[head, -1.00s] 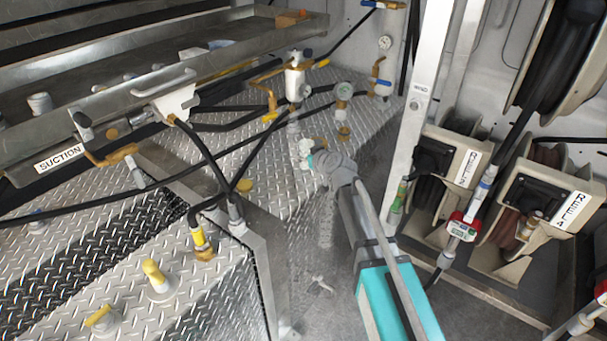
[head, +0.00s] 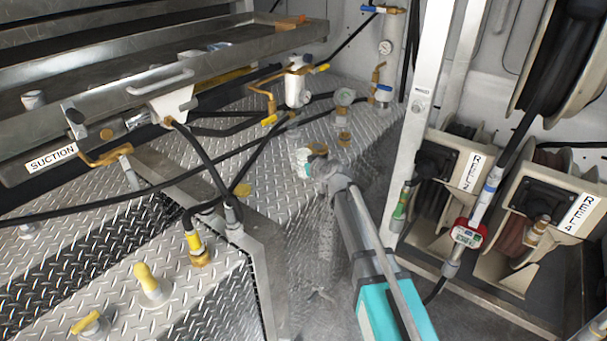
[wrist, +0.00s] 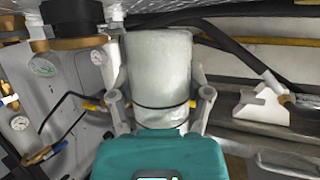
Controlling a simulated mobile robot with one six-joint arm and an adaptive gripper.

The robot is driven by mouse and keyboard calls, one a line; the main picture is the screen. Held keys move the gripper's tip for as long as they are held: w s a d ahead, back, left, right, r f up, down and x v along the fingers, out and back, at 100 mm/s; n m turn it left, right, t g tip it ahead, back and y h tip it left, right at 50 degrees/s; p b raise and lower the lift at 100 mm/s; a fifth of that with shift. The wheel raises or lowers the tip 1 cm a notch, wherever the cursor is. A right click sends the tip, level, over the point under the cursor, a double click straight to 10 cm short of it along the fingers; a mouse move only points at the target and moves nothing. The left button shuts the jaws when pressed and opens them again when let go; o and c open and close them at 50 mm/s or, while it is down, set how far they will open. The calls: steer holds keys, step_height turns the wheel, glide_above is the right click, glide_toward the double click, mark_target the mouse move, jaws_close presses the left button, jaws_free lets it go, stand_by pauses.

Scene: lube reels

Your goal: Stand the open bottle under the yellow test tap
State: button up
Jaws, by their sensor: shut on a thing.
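The bottle (wrist: 160,75) is a pale, whitish cylinder with a thin dark line around it. It is held between the two fingers of my gripper (wrist: 161,103), one on each side. In the head view, the gripper (head: 308,165) is at the far end of my arm and the bottle (head: 301,157) shows only as a small pale patch; its mouth cannot be made out. A brass tap with yellow handle ends (head: 268,96) is behind and left of the gripper, apart from it. Another brass-yellow tap (head: 105,156) is by the SUCTION label. I cannot tell which is the test tap.
A metal tray (head: 230,60) overhangs the tread-plate deck (head: 220,125). Black hoses (head: 195,155) cross it at left. A white post (head: 425,110) and hose reels (head: 550,210) are at right. Brass fittings (wrist: 75,43) hang close left of the bottle.

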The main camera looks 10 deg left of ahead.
mark_target(304, 173)
steer(key=shift+w+a+f+b, duration=0.15)
steer(key=shift+w+f+b, duration=0.3)
steer(key=shift+f, duration=0.15)
step_height(304, 173, down, 3)
steer(key=b, duration=0.3)
steer(key=shift+s+r, duration=0.1)
steer(key=shift+f, duration=0.25)
steer(key=o, duration=1)
steer(key=shift+r, duration=0.1)
steer(key=shift+r, duration=0.1)
steer(key=shift+r, duration=0.1)
steer(key=p+v, duration=0.4)
steer(key=v, duration=0.8)
steer(key=shift+p, duration=0.4)
